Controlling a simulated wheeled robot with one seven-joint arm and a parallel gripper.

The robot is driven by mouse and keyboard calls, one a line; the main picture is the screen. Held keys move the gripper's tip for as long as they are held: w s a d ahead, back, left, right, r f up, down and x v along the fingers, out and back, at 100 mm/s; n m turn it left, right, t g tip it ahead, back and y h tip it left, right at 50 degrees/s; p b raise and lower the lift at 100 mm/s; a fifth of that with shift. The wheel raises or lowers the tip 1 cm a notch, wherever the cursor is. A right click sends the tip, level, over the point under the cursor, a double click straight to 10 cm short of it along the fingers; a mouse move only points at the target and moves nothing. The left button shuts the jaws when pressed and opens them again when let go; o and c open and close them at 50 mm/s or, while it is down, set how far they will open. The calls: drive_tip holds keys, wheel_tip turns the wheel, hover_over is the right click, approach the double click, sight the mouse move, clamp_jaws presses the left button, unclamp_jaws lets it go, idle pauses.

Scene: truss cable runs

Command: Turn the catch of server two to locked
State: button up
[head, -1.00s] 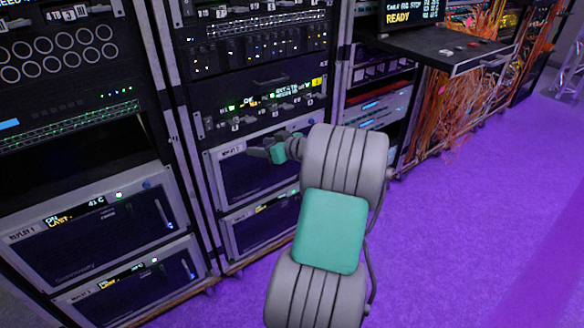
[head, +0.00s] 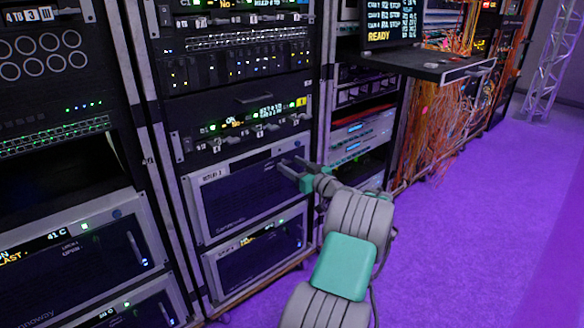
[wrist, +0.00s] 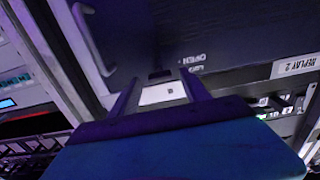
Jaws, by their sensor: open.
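My gripper (head: 291,168) is open in front of the right part of the upper server unit (head: 240,208) in the middle rack. In the wrist view, the picture is upside down and the two fingers of my gripper (wrist: 160,92) stand on either side of a pale piece with a small dark square (wrist: 162,93). A small dark piece (wrist: 160,74), possibly the catch, shows just beyond it. Upside-down OPEN and LOCK lettering (wrist: 190,62) is beside it. A white label reading REPLAY 2 (wrist: 300,65) is on the same unit. The catch's position and any contact cannot be told.
Another server unit (head: 262,258) sits below. A shelf with a screen (head: 440,66) juts out at the right, above orange cables (head: 445,125). Purple floor (head: 470,250) is clear.

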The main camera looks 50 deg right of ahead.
drive_tip(key=shift+c, duration=0.3)
clamp_jaws()
idle(0.5)
drive_tip(key=m+p, duration=0.2)
drive_tip(key=m, duration=0.1)
drive_tip(key=shift+r+m, duration=0.15)
drive_tip(key=shift+m, duration=0.25)
drive_tip(key=m+p, duration=0.3)
drive_tip(key=m, duration=0.2)
drive_tip(key=shift+d, duration=0.1)
drive_tip(key=m+p, duration=0.2)
drive_tip(key=m, duration=0.3)
drive_tip(key=shift+f+m+p, duration=0.15)
drive_tip(key=shift+m+p, duration=0.35)
drive_tip(key=shift+m, duration=0.55)
drive_tip(key=shift+f+m+p, duration=0.15)
drive_tip(key=shift+m+p, duration=0.35)
drive_tip(key=shift+m, duration=0.55)
